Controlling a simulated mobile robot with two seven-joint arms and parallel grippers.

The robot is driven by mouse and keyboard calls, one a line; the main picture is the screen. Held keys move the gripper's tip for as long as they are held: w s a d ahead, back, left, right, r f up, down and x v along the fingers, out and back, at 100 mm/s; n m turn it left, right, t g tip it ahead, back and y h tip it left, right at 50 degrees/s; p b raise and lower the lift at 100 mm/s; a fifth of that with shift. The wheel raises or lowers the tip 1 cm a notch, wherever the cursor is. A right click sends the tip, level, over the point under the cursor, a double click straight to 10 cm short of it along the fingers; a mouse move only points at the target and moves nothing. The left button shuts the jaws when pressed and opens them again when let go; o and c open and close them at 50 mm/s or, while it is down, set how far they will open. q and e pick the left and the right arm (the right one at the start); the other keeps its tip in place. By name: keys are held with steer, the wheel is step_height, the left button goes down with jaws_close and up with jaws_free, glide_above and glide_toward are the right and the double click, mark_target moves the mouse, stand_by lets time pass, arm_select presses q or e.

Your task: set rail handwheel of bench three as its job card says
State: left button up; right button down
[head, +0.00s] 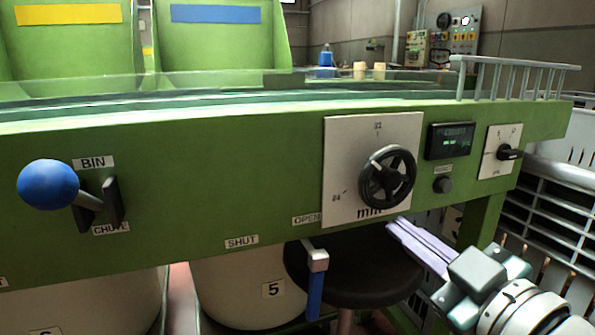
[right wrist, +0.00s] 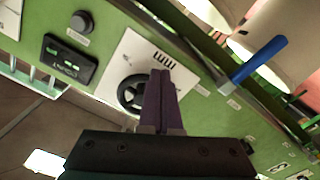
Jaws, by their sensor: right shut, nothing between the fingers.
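The black rail handwheel (head: 387,177) sits on a white plate (head: 345,150) on the green bench front. The plate carries a scale with marks that read about 32 and 24, and "mm" lettering partly behind the wheel. My right gripper (head: 393,226) is shut and empty, just below the plate's lower edge in the head view. In the right wrist view its purple fingers (right wrist: 160,100) point at the handwheel (right wrist: 132,94) and cover part of it; I cannot tell if they touch. My left gripper is not in view. No job card can be made out.
A blue-ball lever (head: 48,184) is at left. A blue-handled lever (head: 316,275) hangs below, before a dark stool (head: 365,280).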

steer(key=shift+w+a, duration=0.25)
steer(key=shift+w, duration=0.4)
steer(key=shift+r, duration=0.2)
steer(key=shift+r+p, duration=0.4)
steer(key=shift+p, duration=0.1)
stand_by(0.5)
steer(key=shift+d+r, duration=0.15)
steer(key=shift+d, duration=0.05)
steer(key=shift+w+d+r+p, duration=0.3)
steer(key=shift+d+r+p, duration=0.25)
steer(key=shift+d+p, duration=0.15)
steer(key=shift+w+d+r+p, duration=0.25)
steer(key=shift+d+r+p, duration=0.25)
steer(key=shift+d+p, duration=0.15)
steer(key=shift+d+f, duration=0.15)
stand_by(0.4)
